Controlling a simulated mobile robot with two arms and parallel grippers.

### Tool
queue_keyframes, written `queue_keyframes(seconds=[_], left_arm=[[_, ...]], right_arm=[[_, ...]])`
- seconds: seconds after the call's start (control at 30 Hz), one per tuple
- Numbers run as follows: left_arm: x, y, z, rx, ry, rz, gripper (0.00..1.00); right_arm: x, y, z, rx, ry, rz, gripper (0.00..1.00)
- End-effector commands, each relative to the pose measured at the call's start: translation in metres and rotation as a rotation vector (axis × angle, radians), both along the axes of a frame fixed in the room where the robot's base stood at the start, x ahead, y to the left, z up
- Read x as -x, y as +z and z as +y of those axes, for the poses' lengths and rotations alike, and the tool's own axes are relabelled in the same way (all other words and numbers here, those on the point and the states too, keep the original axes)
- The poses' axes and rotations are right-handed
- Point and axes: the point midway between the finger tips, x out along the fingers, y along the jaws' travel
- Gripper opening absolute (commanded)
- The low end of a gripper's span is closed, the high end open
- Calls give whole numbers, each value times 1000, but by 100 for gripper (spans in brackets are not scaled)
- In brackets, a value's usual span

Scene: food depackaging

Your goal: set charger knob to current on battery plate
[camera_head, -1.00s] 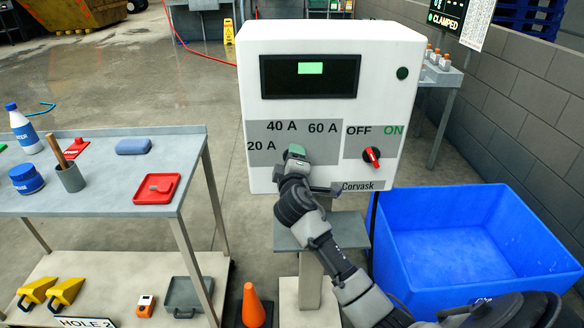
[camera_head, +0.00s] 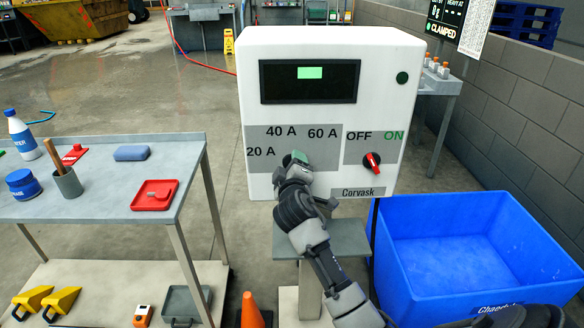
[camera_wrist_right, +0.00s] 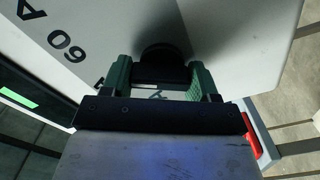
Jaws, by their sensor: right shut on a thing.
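The white charger (camera_head: 330,180) stands on a post and has a dark display with a green lit patch. Its grey dial panel (camera_head: 262,170) carries the marks 20 A, 40 A and 60 A. My left gripper is not in view.
A blue bin (camera_head: 470,245) stands right of the charger. A grey table (camera_head: 105,205) with a bottle, cup and red tray is at left. An orange cone (camera_head: 251,312) stands below.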

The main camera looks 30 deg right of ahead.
Motion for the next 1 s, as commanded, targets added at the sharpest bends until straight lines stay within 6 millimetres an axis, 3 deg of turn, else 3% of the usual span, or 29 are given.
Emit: queue_keyframes(seconds=[0.03, 0.17, 0.53, 1.0], left_arm=[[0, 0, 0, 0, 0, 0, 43], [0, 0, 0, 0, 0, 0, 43], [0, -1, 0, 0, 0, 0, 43], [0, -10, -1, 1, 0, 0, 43]], right_arm=[[0, -2, 1, -5, 1, 3, 64], [0, -2, 1, -4, 0, 3, 84], [5, -1, 4, -2, 2, 0, 85], [77, -3, 48, -4, 2, 2, 85]])
